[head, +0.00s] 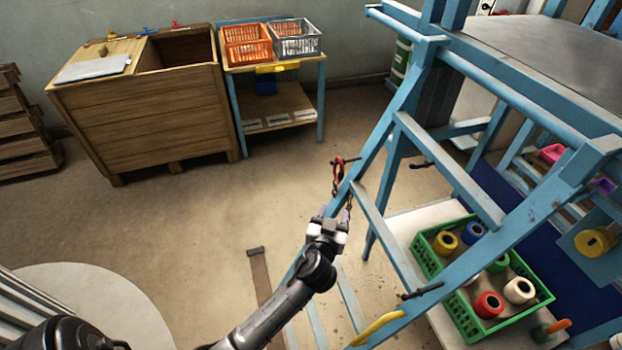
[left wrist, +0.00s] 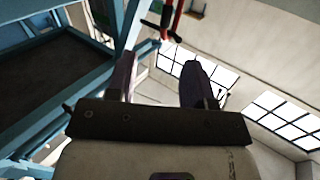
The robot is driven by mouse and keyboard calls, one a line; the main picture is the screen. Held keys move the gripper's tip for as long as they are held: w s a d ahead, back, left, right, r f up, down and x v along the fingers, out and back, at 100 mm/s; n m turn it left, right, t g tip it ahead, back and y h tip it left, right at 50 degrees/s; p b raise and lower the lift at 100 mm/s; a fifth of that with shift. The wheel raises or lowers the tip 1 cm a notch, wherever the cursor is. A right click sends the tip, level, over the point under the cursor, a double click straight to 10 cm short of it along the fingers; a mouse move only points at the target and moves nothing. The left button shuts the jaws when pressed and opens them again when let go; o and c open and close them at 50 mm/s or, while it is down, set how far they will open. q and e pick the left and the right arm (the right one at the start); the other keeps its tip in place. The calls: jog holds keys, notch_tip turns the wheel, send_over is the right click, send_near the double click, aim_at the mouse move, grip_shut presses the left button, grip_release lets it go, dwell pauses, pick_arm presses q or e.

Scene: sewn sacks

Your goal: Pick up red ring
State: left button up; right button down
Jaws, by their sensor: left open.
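The red ring (head: 338,172) hangs at a dark peg on the blue slanted post of the frame, near the middle of the head view. A red piece, which seems to be the ring (left wrist: 168,14), shows at the top of the left wrist view, partly cut off. My left gripper (head: 335,211) is open and empty just below the ring in the head view, apart from it. Its two dark fingers (left wrist: 157,68) point up towards the red piece in the left wrist view. My right gripper is in neither view.
The blue frame (head: 395,110) with rungs and dark pegs stands close to my left gripper. A green crate (head: 425,262) of coloured rolls is at lower right. A wooden bin (head: 150,125) and orange basket (head: 246,44) are at the back. Floor left of the frame is mostly clear.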

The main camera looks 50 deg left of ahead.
aim_at(340, 179)
pick_arm(q)
jog(key=shift+y, duration=0.3)
jog(key=x, duration=0.7)
jog(key=b+x, duration=0.1)
jog(key=x, duration=0.6)
jog(key=shift+a, duration=0.5)
jog(key=shift+f, duration=0.1)
jog(key=shift+c, duration=0.4)
grip_shut()
